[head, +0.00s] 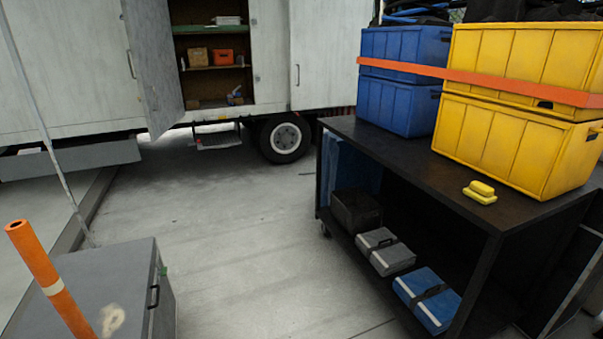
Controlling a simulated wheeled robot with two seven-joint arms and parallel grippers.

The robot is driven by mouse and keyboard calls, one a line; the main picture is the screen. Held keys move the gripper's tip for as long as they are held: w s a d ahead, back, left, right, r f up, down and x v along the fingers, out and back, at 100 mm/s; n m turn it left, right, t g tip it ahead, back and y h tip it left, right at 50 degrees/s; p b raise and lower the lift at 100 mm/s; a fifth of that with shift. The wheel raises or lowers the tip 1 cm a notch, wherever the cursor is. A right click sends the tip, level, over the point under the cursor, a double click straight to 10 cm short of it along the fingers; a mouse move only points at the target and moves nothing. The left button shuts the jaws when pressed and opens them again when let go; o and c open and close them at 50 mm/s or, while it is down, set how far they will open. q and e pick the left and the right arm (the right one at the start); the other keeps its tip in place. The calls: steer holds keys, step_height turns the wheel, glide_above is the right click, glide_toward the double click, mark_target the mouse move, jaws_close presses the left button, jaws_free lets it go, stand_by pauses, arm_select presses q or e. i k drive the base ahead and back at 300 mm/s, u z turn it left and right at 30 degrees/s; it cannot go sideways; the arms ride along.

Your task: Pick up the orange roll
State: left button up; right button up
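The orange roll (38,262) is a long, thin tube at the lower left of the head view. It tilts, with its upper end to the left and showing a dark round opening. A pale band circles it partway down. Its lower end runs to the bottom edge of the picture, so what it rests on there is hidden. It stands in front of or against a grey case (135,270); I cannot tell whether they touch. Neither of my grippers is in view.
A black cart (400,165) on the right carries blue crates (395,105) and yellow crates (515,140) bound by an orange strap (470,78). A yellow block (480,192) lies on its top. A truck (270,60) with an open door stands behind. The floor between is clear.

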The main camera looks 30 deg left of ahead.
mark_target(20, 232)
steer(key=u, duration=0.15)
steer(key=i, duration=1.3)
steer(key=u, duration=1.6)
steer(key=i, duration=1.05)
steer(key=u, duration=1)
